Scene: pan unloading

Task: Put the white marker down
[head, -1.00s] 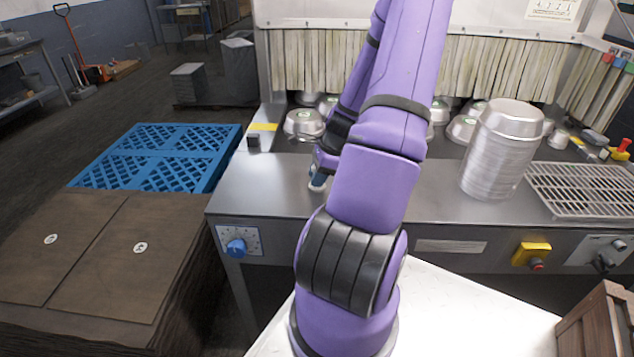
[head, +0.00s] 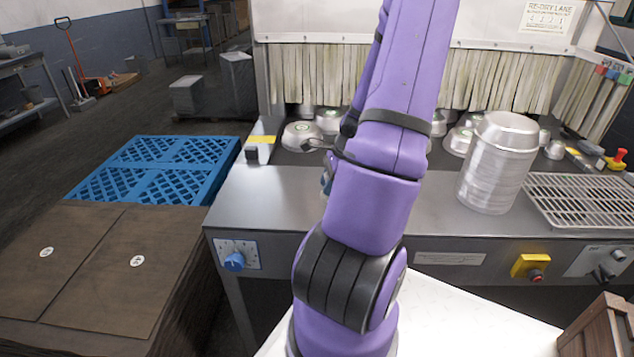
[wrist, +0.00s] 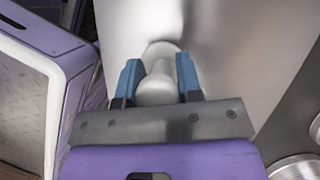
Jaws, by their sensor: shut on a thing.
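The white marker (wrist: 157,86) is between the two blue fingers of my gripper (wrist: 157,80) in the wrist view. My gripper is shut on it. Behind it in that view is the bare grey metal of the worktable (head: 265,195); I cannot tell whether the marker touches it. In the head view my purple arm hides the marker and nearly all of my gripper.
A tall stack of metal pans (head: 497,165) stands right of my arm, beside a wire rack (head: 580,200). Upturned pans (head: 301,136) sit near the strip curtain (head: 310,75). A small black block (head: 252,153) is at the left. The table's front left is clear.

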